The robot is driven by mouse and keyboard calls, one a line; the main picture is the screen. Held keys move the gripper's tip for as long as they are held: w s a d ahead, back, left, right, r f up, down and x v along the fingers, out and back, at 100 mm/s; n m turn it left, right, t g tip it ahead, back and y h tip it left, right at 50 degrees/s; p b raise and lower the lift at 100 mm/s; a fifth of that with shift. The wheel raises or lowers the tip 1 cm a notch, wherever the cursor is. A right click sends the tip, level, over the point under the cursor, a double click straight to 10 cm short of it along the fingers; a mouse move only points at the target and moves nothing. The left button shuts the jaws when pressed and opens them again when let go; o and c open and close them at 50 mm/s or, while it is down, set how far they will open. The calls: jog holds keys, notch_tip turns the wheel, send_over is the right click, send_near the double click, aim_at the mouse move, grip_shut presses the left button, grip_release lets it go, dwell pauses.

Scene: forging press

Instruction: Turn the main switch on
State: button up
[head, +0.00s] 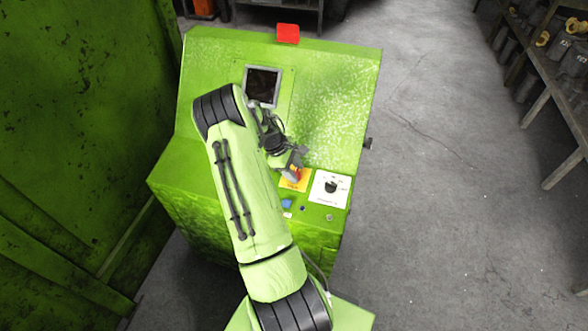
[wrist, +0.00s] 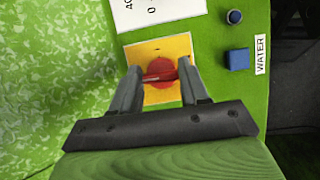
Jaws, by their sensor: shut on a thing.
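The main switch is a red rotary knob (wrist: 161,70) on a yellow plate (wrist: 178,46) on the green control console (head: 335,80). In the wrist view my gripper (wrist: 161,76) has its two grey fingers on either side of the knob and is shut on it. The red grip bar of the knob lies roughly across the picture between the fingertips. In the head view my gripper (head: 293,170) is over the yellow plate (head: 303,184), and my fingers hide most of the knob.
A white plate with a black selector knob (head: 331,187) is right of the yellow plate. A blue button (wrist: 237,60) labelled WATER and a dark round button (wrist: 235,17) are close by. A small screen (head: 263,86) and a red box (head: 288,33) are farther up. Shelving (head: 560,80) stands at right; floor between is clear.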

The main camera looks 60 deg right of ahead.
jog(key=shift+m, duration=0.3)
jog(key=m+y, duration=0.1)
jog(key=m, duration=0.2)
jog(key=shift+d+m+y, duration=0.1)
jog(key=shift+m+y, duration=0.2)
jog(key=m+t+y, duration=0.1)
jog(key=m, duration=0.3)
jog(key=shift+b, duration=0.35)
jog(key=m, duration=0.2)
jog(key=m+t+y, duration=0.1)
jog(key=m, duration=0.2)
jog(key=shift+y, duration=0.3)
jog(key=m, duration=0.2)
jog(key=m+t, duration=0.1)
jog(key=shift+s+d+m+t+y, duration=0.1)
jog(key=shift+m+t+y, duration=0.2)
jog(key=shift+m, duration=0.4)
jog(key=o, duration=1.1)
jog(key=shift+c, duration=0.2)
jog(key=shift+r, duration=0.1)
